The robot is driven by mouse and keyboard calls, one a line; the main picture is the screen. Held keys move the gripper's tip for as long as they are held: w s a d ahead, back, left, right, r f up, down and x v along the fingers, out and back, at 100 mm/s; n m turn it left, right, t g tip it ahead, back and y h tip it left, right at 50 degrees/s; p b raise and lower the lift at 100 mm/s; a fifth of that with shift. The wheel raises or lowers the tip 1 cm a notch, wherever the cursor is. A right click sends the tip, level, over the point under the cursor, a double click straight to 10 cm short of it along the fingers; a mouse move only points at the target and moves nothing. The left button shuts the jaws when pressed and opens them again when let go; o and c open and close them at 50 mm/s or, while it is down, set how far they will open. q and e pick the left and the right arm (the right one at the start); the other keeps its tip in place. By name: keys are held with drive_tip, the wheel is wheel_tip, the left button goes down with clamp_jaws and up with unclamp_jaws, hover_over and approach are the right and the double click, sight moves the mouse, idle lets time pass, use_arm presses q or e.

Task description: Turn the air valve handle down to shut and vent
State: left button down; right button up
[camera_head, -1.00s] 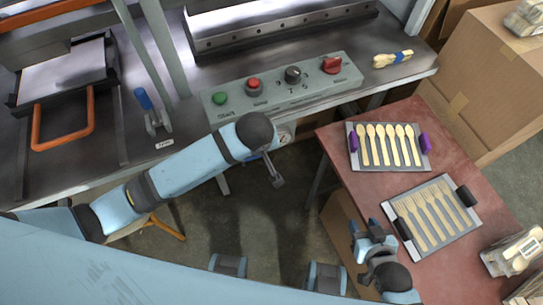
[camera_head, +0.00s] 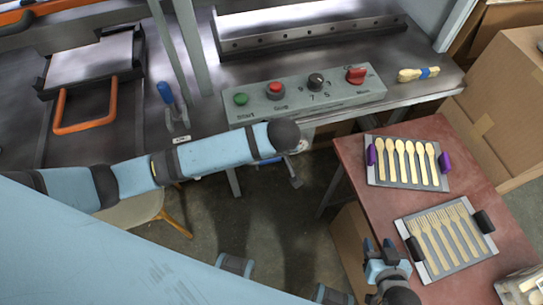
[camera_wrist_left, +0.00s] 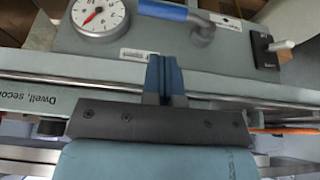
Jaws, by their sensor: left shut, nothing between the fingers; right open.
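In the left wrist view, the air valve's blue handle (camera_wrist_left: 165,12) lies roughly level at the top, joined to a grey elbow-shaped body (camera_wrist_left: 203,28). My left gripper (camera_wrist_left: 163,62) is shut and empty, its blue fingertips just below the handle in the picture. I cannot tell whether they touch it. A round gauge (camera_wrist_left: 99,14) with a red needle is to their left. In the head view, my left forearm and its dark end joint hide most of the valve area below the console. My right gripper (camera_head: 386,250) is open and empty beside the red table.
The button console (camera_head: 300,105) sits along the bench's front edge. A dark switch (camera_wrist_left: 265,48) is right of the valve. A blue-handled clamp (camera_head: 167,95) stands on the bench. The red table (camera_head: 455,185) holds trays of wooden spoons (camera_head: 408,160) and forks (camera_head: 447,235).

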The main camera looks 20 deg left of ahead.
sight(271, 162)
use_arm(q)
drive_tip(key=x, duration=0.9)
drive_tip(key=shift+s+d+f, duration=0.1)
drive_tip(key=shift+s+d, duration=0.05)
drive_tip(key=shift+s, duration=0.1)
